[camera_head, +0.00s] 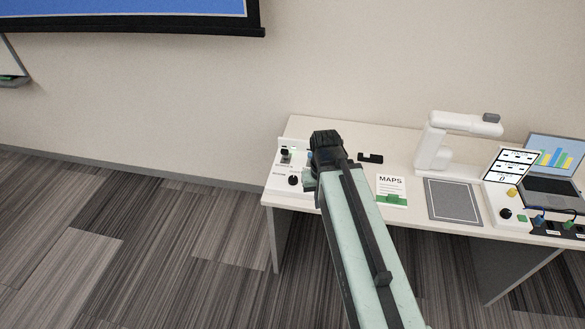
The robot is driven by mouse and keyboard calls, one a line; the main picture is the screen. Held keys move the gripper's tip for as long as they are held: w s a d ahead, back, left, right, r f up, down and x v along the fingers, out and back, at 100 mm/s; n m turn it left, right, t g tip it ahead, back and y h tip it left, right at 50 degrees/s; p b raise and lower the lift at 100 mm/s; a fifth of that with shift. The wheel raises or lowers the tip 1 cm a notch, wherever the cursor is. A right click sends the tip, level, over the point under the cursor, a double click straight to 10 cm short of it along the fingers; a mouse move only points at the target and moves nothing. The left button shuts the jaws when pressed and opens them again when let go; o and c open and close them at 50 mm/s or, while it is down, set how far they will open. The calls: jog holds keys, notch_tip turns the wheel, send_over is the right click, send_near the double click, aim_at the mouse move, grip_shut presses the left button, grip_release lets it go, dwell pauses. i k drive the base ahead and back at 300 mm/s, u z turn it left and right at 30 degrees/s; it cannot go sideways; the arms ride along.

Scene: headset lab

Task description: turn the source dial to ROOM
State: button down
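The labels by the dials are too small to read, so I cannot tell which one is the source dial. A black round knob (293,180) sits on a white panel (283,172) at the left end of the desk, with a smaller black control (286,152) behind it. Another black knob (506,214) is on a white box (495,198) at the right. My gripper (325,142) is over the left part of the desk, just right of the left panel, partly covering it. Its fingertips are not clear, and I cannot tell whether it is open or touching anything.
A MAPS card (391,183), a small black item (370,158), a white document camera (432,150) and its dark pad (453,200) are on the desk. A laptop (553,165) and cables (541,217) are at the right. The carpet left of the desk is clear.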

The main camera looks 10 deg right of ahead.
aim_at(292, 180)
jog(key=u, duration=1.1)
jog(key=i, duration=0.4)
jog(key=z, duration=1.1)
